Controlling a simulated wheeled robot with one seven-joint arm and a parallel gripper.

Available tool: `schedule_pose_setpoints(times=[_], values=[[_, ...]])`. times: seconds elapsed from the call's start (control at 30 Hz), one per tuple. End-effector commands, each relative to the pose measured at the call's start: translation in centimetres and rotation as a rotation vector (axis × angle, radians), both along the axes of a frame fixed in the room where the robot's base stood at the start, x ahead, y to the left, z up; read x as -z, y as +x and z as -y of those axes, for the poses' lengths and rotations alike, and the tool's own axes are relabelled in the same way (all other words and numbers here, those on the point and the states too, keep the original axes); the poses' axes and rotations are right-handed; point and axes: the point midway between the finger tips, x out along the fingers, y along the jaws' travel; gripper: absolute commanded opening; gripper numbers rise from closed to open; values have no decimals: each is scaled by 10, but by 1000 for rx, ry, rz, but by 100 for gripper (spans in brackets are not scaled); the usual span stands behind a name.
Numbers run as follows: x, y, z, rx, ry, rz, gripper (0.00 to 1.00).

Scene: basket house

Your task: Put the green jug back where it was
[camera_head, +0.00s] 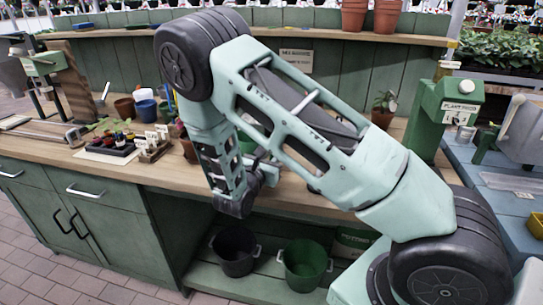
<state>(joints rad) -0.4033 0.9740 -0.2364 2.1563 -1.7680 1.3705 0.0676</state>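My arm reaches down over the wooden counter (120,172) in the middle of the picture. My gripper (266,174) is at the counter, largely hidden behind my wrist, so its fingers and anything between them cannot be made out. A small patch of green (246,144) shows behind my arm just above the gripper; it may be part of the green jug, but I cannot tell. No whole green jug is in clear view.
Pots and a blue cup (145,108) stand left of my arm, beside a dark tray of small items (112,144). A potted plant (384,108) and a green dispenser (446,112) stand right. Black (235,251) and green (305,264) buckets sit below. The counter's front left is clear.

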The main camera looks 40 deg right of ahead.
Motion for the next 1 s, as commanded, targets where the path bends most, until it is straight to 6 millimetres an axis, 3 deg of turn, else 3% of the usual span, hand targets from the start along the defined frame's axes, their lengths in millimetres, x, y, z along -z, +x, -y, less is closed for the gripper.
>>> schedule_pose_setpoints(times=[0.37, 1.0], values=[[-5, 0, 0, 0, 1, 0, 33], [-3, -49, -98, -3, 1, 0, 33]])
